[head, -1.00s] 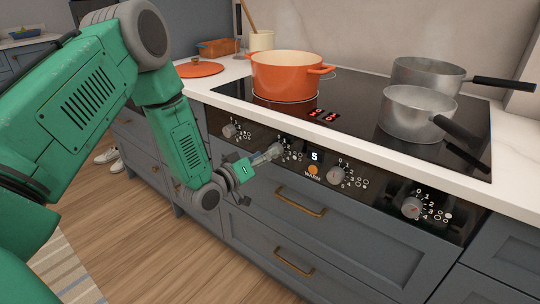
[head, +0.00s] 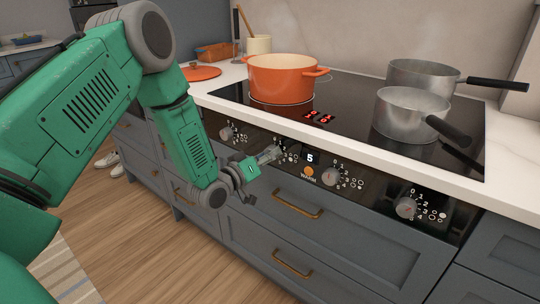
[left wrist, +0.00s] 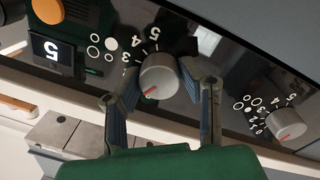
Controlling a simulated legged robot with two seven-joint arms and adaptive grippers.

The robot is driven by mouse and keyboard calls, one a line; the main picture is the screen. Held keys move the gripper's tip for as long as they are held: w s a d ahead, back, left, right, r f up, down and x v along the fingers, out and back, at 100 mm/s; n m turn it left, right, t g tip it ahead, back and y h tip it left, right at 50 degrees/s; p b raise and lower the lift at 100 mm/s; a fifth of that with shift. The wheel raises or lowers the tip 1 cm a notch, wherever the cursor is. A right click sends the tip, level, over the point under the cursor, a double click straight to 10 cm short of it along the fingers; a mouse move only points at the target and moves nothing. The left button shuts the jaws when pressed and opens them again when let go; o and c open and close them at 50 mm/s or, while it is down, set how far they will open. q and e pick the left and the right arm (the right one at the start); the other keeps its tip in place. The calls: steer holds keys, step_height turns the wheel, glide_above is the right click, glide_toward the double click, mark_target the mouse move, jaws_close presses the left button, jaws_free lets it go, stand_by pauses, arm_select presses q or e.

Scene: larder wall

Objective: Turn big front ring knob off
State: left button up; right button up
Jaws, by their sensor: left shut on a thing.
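My left gripper (head: 270,155) reaches the dark control panel (head: 375,186) on the stove front, at the second knob from the left. In the left wrist view its two fingers (left wrist: 160,85) stand on either side of a grey round knob (left wrist: 160,72) and are shut on it. The knob has a red mark, which points to the lower left there. Numbers and ring symbols are printed beside it. In the head view the fingers largely hide this knob. My right gripper is in neither view.
Other knobs sit at the left (head: 227,133), the middle (head: 330,176) and the right (head: 405,207). An orange pot (head: 281,78) and two steel pans stand on the hob. Drawer handles (head: 298,204) protrude below.

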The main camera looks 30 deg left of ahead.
arm_select(q)
steer(key=shift+r, duration=0.1)
steer(key=shift+n, duration=0.3)
steer(key=shift+a+n, duration=0.3)
steer(key=shift+n, duration=0.6)
steer(key=n, duration=0.2)
steer(key=shift+d+n, duration=0.15)
steer(key=shift+n, duration=0.65)
steer(key=o, duration=1.1)
steer(key=shift+c, duration=0.2)
steer(key=shift+o, duration=0.4)
steer(key=shift+f, duration=0.2)
